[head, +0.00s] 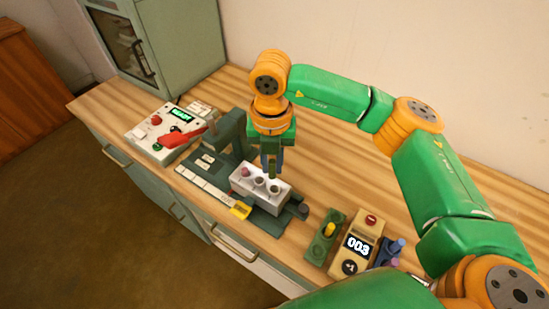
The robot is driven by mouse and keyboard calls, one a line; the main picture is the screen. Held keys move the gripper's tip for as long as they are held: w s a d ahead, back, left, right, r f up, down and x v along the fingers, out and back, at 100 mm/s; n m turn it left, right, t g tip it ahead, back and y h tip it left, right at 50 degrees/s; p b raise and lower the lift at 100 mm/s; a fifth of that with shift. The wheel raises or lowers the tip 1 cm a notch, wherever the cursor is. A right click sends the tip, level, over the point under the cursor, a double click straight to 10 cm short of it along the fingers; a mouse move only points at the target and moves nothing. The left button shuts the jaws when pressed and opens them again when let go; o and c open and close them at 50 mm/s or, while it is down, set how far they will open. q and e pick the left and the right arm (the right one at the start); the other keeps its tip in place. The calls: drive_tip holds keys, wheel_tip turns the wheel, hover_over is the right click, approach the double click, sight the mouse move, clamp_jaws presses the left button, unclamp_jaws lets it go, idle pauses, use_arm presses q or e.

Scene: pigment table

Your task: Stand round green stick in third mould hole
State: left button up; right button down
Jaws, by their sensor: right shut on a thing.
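The mould (247,187) is a pale block on a dark green fixture in the middle of the table. A pink round piece (245,172) stands in its hole at the left end. The middle hole (259,182) and the right-hand hole (274,190) look empty. My right gripper (272,161) points down just above the mould's back side, shut on the green stick (272,170). The stick hangs upright, its lower end close to the mould; I cannot tell whether it touches. My left gripper is not in view.
A control box (152,130) with a green display and red lever stands at left. At right are a green holder (322,240) with a yellow piece, a counter (357,245) reading 003, and a blue holder (388,254). Bare wood lies behind the mould.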

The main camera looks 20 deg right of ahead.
sight(275, 177)
drive_tip(key=f+b, duration=0.4)
drive_tip(key=f, duration=0.1)
drive_tip(key=f+b, duration=0.2)
drive_tip(key=f, duration=0.1)
drive_tip(key=shift+d, duration=0.35)
drive_tip(key=shift+r, duration=0.1)
drive_tip(key=c, duration=0.7)
unclamp_jaws()
drive_tip(key=shift+r, duration=0.1)
wheel_tip(275, 177, up, 6)
drive_tip(key=shift+r+b, duration=0.1)
drive_tip(key=shift+b, duration=0.65)
drive_tip(key=shift+r, duration=0.4)
